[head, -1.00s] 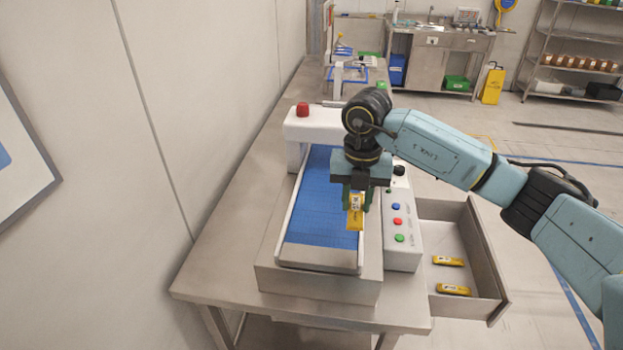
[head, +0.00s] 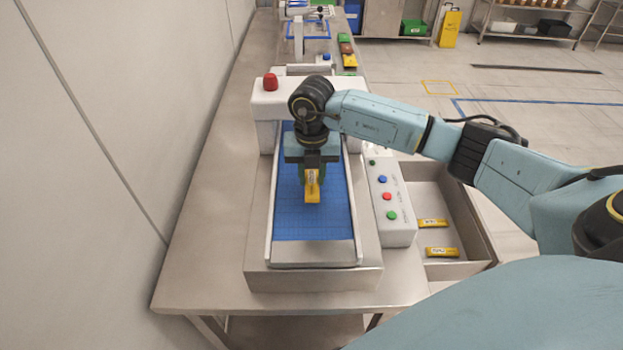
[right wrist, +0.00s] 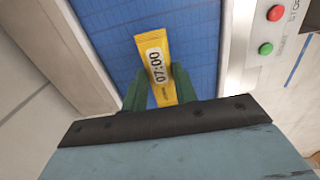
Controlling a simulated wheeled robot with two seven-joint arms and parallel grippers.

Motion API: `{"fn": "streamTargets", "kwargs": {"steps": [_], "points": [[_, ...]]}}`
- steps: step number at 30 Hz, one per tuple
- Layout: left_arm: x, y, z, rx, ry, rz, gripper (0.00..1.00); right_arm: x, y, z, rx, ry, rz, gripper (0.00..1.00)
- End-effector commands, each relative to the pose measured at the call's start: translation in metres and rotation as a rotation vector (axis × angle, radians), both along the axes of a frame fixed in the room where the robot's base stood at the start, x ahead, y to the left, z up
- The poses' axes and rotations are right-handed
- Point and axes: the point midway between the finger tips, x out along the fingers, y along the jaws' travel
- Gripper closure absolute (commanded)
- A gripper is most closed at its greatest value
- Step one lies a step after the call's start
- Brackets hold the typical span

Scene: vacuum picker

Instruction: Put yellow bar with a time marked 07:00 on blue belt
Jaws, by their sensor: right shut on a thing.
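My right gripper (head: 312,172) is shut on a yellow bar (head: 312,190) over the blue belt (head: 318,222). In the right wrist view the same yellow bar (right wrist: 156,62) shows a white label reading 07:00, between the green fingers of the right gripper (right wrist: 160,90). The blue belt (right wrist: 115,25) fills the space behind the bar there. I cannot tell whether the bar touches the belt. My left gripper is not in view.
A control box (head: 390,210) with coloured buttons stands right of the belt. An open drawer (head: 470,262) holds two more yellow bars (head: 432,223). A white arch with a red knob (head: 270,82) spans the belt's far end. A wall runs along the left.

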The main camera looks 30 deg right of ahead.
Motion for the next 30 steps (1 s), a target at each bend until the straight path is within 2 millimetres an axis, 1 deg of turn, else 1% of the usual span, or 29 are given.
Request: {"fn": "streamTargets", "kwargs": {"steps": [1, 4, 15, 16, 21, 30], "points": [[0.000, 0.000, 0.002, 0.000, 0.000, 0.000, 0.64, -0.001, 0.000, -0.008, 0.000, 0.005, -0.001, 0.94], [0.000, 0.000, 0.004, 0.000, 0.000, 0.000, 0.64, -0.001, 0.000, -0.021, 0.001, 0.003, -0.001, 0.94], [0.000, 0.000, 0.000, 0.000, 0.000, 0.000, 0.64, 0.000, 0.000, -0.027, -0.001, 0.001, 0.000, 0.94], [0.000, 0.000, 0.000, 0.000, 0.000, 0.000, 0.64, 0.000, 0.000, -0.028, -0.001, 0.001, 0.000, 0.71], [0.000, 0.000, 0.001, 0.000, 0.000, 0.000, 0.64, 0.000, 0.000, -0.026, -0.001, 0.001, 0.000, 0.50], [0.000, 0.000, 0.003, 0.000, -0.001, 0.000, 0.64, 0.000, 0.000, -0.024, -0.001, 0.001, 0.000, 0.50]]}}
